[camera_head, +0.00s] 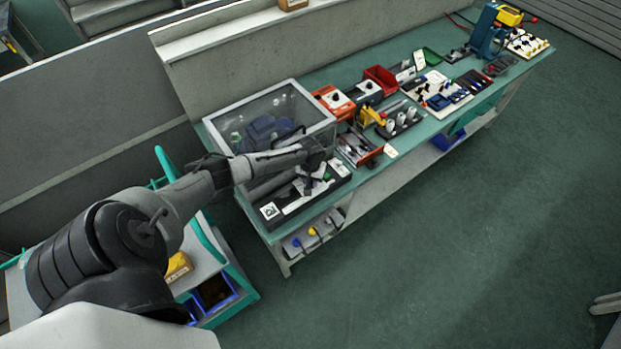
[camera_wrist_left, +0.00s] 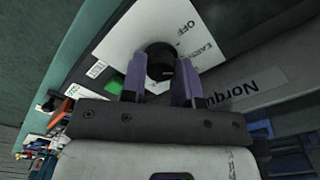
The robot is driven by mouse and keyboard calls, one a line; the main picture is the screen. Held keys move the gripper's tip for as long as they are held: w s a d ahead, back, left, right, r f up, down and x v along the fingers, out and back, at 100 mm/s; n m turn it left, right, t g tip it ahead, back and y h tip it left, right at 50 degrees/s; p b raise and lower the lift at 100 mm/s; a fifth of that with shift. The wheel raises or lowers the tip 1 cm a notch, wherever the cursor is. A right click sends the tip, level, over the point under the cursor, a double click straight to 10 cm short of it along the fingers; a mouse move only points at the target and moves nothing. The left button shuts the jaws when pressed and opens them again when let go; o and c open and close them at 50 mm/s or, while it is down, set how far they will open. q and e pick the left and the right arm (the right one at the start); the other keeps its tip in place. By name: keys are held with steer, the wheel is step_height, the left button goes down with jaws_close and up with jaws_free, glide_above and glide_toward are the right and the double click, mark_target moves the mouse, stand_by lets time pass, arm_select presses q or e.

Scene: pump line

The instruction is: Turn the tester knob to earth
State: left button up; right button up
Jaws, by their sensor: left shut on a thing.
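The tester (camera_head: 297,206) is a long dark box with white label areas at the near left corner of the bench. In the left wrist view its white dial plate (camera_wrist_left: 128,32) carries the word OFF and a partly covered word starting with EA. The round black knob (camera_wrist_left: 160,60) sits on this plate. My left gripper (camera_wrist_left: 159,82) has its two purple fingers on either side of the knob, shut on it. In the head view my left gripper (camera_head: 314,168) is over the tester and hides the knob. The knob's pointer direction cannot be read. My right gripper is out of view.
A clear-lidded case (camera_head: 268,118) stands behind the tester. An orange box (camera_head: 333,101), a red bin (camera_head: 381,79) and a yellow device (camera_head: 372,117) stand farther along the bench. A teal-framed cart (camera_head: 237,283) is beside my arm.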

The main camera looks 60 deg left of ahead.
arm_select(q)
steer(key=shift+m, duration=0.3)
stand_by(0.4)
steer(key=o, duration=0.9)
step_height(320, 180, up, 14)
steer(key=shift+f+p, duration=0.1)
steer(key=shift+p, duration=0.7)
